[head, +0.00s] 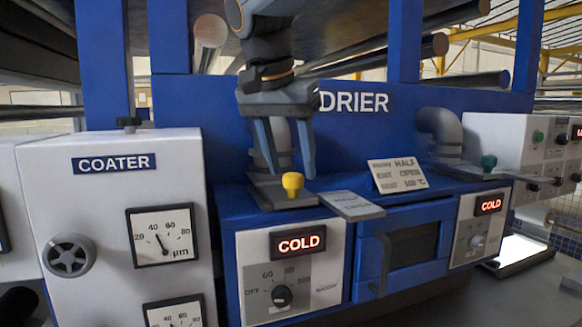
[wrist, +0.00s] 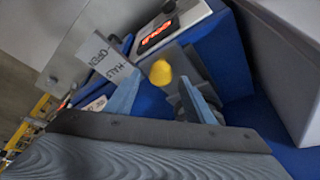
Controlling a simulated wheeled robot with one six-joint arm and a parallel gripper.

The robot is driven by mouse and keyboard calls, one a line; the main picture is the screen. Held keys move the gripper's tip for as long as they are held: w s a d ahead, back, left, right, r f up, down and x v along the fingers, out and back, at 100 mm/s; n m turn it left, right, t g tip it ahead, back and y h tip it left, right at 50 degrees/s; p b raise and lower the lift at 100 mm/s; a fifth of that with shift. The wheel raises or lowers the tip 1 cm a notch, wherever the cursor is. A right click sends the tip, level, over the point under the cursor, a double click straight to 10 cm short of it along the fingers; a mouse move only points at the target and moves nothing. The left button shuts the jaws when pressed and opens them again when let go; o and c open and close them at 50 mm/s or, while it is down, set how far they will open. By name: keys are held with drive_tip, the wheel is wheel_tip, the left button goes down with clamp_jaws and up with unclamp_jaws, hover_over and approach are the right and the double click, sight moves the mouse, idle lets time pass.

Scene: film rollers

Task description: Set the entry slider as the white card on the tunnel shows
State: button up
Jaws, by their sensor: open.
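The entry slider has a yellow knob (head: 292,184) on a grey plate on the drier's left end. The knob shows in the wrist view (wrist: 161,73) between and slightly beyond my fingertips. My gripper (head: 294,176) is open and empty, pointing down close to the knob; contact is not clear. The white card (head: 397,176) on the blue tunnel seems to read entry HALF, exit OPEN, 100 °C; its first words are blurred. A pale label plate (head: 352,205) lies right of the knob; in the wrist view it (wrist: 103,55) reads OPEN and HALF. The slider's exact setting cannot be told.
A green knob (head: 489,162) stands at the tunnel's right end. Both displays read COLD, above the left dial (head: 282,296) and right dial (head: 476,241). The oven door handle (head: 381,262) sticks out in front. The white coater (head: 115,215) stands close on the left.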

drive_tip(key=shift+x, duration=1)
drive_tip(key=shift+c, duration=0.3)
clamp_jaws()
